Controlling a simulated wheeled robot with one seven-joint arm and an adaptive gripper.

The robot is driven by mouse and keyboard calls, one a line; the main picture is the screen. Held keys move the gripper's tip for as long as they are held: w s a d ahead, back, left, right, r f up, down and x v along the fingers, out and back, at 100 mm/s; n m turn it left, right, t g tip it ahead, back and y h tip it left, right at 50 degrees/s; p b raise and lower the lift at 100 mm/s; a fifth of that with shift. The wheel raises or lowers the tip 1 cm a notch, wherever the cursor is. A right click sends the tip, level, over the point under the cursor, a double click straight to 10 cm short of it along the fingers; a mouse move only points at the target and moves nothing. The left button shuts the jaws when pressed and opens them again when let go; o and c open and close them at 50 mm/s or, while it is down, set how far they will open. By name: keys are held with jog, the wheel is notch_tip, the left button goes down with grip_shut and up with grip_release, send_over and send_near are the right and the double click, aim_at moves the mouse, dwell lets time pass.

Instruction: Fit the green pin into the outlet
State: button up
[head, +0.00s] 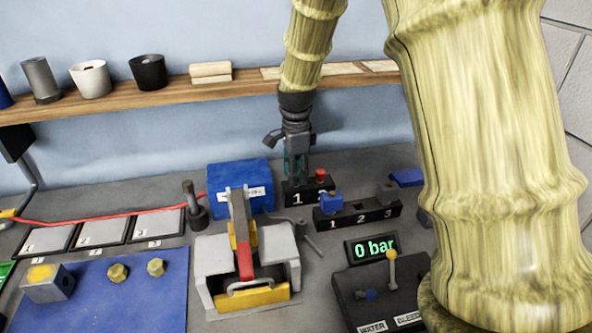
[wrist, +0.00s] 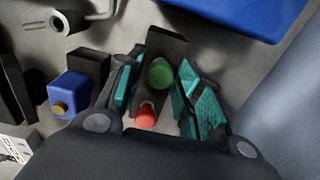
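The green pin (wrist: 160,73) stands on a small black block (wrist: 166,46) and shows in the wrist view between my fingers. My gripper (wrist: 160,92) is open, with one teal finger on each side of the pin and a gap on both sides. In the head view my gripper (head: 296,168) points down at the black block marked 1 (head: 296,196) and hides the green pin. A red pin (head: 320,174) stands on the same block, beside my fingers; it also shows in the wrist view (wrist: 146,116). I cannot tell which opening is the outlet.
A black rack (head: 360,214) with a blue fitting (head: 331,202) stands close in front. A blue box (head: 240,185) stands left. A grey machine (head: 220,268) with a red-and-yellow handle and a gauge reading 0 bar (head: 372,248) are nearer. A wooden shelf (head: 190,92) runs behind.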

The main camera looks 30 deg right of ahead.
jog(key=c, duration=0.7)
jog(key=shift+c, duration=0.2)
jog(key=shift+r+p, duration=0.75)
jog(key=shift+p, duration=0.2)
jog(key=shift+r+p, duration=3.2)
jog(key=shift+r, duration=0.05)
